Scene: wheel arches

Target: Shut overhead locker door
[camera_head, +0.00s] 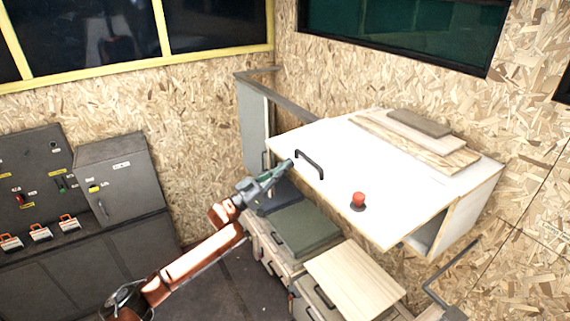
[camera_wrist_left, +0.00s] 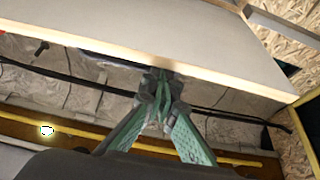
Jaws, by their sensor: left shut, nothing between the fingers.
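The overhead locker door (camera_head: 335,185) is a white panel with light wooden edges. It stands raised, sticking out from the locker body (camera_head: 470,212), whose dark opening shows below it at the right. A black handle (camera_head: 310,164) and a red knob (camera_head: 358,199) are on its upper face. My left gripper (camera_head: 287,165) is shut and empty at the door's left edge, close to the handle. In the left wrist view the green fingertips (camera_wrist_left: 160,78) meet just at the door's edge (camera_wrist_left: 150,62); I cannot tell whether they touch it. My right gripper is not in view.
Wooden boards (camera_head: 420,138) lie on top of the locker. Below are low cabinets with a green cushion (camera_head: 303,228) and a pale wooden board (camera_head: 355,279). Grey electrical boxes (camera_head: 120,178) stand at the left wall. The dark floor between is free.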

